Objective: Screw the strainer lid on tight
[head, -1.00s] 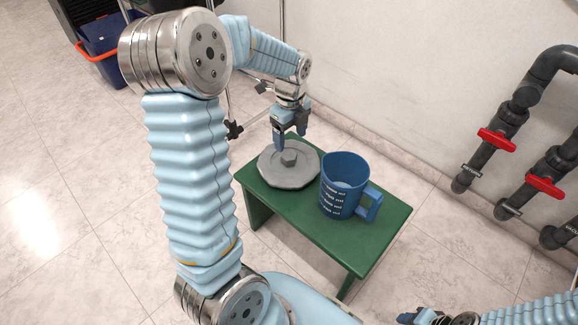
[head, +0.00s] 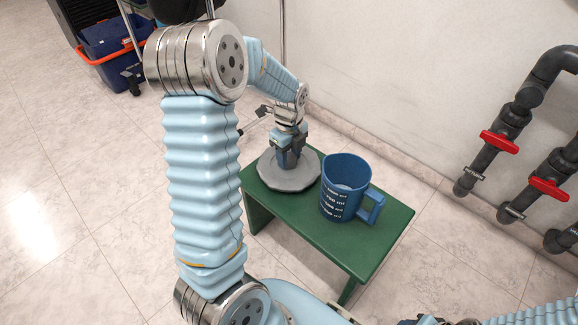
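The grey strainer lid (head: 290,180), a flat round disc with a scalloped edge, lies on the green bench (head: 335,235) near its far left end. My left gripper (head: 289,160) points down over the lid's middle, with its fingers at the raised centre knob. The fingers hide the knob, so whether they press on it does not show. My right gripper (head: 424,320) shows only partly at the bottom edge, far from the lid. I see no strainer housing.
A blue measuring jug (head: 345,190) stands on the bench just right of the lid. Grey pipes with red valve handles (head: 500,141) run along the right wall. A blue bin (head: 108,45) stands at the upper left. The bench's near right part is clear.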

